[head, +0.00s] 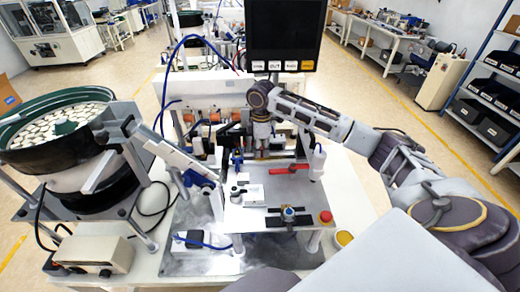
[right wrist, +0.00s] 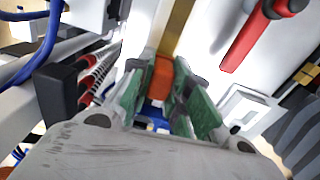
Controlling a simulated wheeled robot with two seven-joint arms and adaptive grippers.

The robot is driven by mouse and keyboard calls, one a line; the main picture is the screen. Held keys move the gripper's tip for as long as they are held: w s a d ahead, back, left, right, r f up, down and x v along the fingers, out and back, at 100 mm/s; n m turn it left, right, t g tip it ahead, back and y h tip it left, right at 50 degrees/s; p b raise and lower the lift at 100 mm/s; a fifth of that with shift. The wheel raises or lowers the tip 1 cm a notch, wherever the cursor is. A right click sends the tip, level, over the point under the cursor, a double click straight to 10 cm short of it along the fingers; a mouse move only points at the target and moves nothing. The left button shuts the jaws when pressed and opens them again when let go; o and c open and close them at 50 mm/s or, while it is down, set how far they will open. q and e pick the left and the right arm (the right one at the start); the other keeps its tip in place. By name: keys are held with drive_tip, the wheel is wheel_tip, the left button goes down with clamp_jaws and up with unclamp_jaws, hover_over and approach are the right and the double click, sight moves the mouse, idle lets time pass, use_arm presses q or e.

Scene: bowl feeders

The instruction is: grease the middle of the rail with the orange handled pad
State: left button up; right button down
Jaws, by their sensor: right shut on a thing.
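My right gripper (head: 262,152) points down over the back of the light machine plate in the middle of the head view. In the right wrist view its green-padded fingers (right wrist: 163,98) are shut on an orange handle (right wrist: 162,78). The pad under the handle is hidden by the fingers and my gripper body. A straight brass-coloured strip (right wrist: 178,28) runs away from the handle in the wrist view; it may be the rail, but I cannot tell. I cannot tell whether the pad touches anything. My left gripper is not in view.
A red-handled tool (head: 288,169) lies on the plate right of the gripper. A monitor (head: 284,36) stands behind. A bowl feeder (head: 62,130) with a sloping track (head: 165,153) stands at left. A red button (head: 326,217) and yellow tin (head: 344,238) are front right.

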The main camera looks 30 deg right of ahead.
drive_tip(key=shift+s+d+f, duration=0.1)
drive_tip(key=shift+s+d, duration=0.35)
drive_tip(key=shift+d, duration=0.3)
drive_tip(key=shift+s+d, duration=0.45)
drive_tip(key=shift+d, duration=0.3)
drive_tip(key=shift+d, duration=0.1)
drive_tip(key=shift+s+d, duration=0.45)
drive_tip(key=shift+d, duration=0.3)
drive_tip(key=shift+s+d, duration=0.35)
drive_tip(key=shift+d, duration=0.3)
drive_tip(key=shift+s+d, duration=0.15)
drive_tip(key=shift+d, duration=0.2)
drive_tip(key=shift+s+d, duration=0.35)
drive_tip(key=shift+d, duration=0.25)
drive_tip(key=shift+s+d, duration=0.35)
drive_tip(key=shift+d, duration=0.2)
